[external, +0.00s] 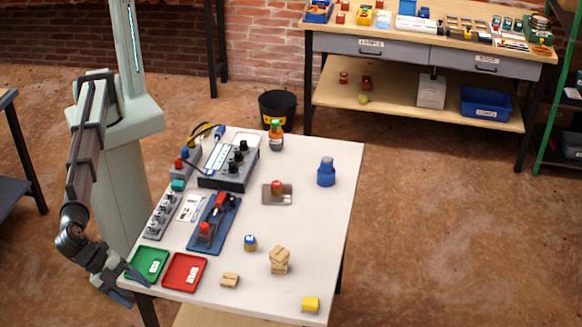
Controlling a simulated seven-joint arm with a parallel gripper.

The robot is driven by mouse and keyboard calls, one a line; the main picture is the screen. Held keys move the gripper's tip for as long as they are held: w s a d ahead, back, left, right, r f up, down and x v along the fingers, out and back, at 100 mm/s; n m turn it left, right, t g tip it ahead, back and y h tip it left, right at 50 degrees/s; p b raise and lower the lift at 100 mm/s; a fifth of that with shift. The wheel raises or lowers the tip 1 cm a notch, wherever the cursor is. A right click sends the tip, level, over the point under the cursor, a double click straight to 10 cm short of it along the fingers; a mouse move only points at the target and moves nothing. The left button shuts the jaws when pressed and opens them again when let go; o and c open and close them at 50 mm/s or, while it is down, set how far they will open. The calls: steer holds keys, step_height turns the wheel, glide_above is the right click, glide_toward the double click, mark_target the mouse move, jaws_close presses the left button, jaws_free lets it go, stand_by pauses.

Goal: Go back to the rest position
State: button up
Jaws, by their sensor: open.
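My gripper (132,283) hangs at the table's front left corner, beside the green tray (151,262). It looks empty, with its fingers apart. My arm bends down from the column at the left to reach this low spot. Whether the gripper touches the table edge or the green tray, I cannot tell.
A black bucket (277,108) and a workbench (420,50) stand behind.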

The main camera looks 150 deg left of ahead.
steer(key=s+d+f+m+h, duration=0.1)
steer(key=s+d+f+m, duration=0.2)
steer(key=f, duration=0.4)
steer(key=s+d+f+m, duration=0.1)
steer(key=s+d+f, duration=0.35)
steer(key=f, duration=0.25)
steer(key=s+a+f+n+g+h, duration=0.1)
steer(key=s+a+f+g, duration=0.25)
steer(key=s+f, duration=0.8)
steer(key=s+a+f+g+h, duration=0.2)
steer(key=s+a+f, duration=0.3)
steer(key=s+f, duration=0.7)
steer(key=s+a+f+n+g, duration=0.1)
steer(key=s+a+f, duration=0.15)
steer(key=s, duration=0.35)
steer(key=s+a+f+g+h, duration=0.1)
steer(key=s+a+f, duration=0.1)
steer(key=s+f, duration=0.25)
steer(key=s+a+f+n+g, duration=0.1)
steer(key=s+a+f, duration=0.2)
steer(key=s, duration=0.4)
steer(key=s+a+n+g, duration=0.1)
steer(key=s+a+g, duration=0.1)
steer(key=s+a, duration=0.3)
steer(key=s+a+g+h, duration=0.1)
steer(key=s+a, duration=0.4)
steer(key=s, duration=0.8)
steer(key=shift+r+n+g, duration=0.25)
steer(key=shift+n+g, duration=0.15)
steer(key=shift+g, duration=0.15)
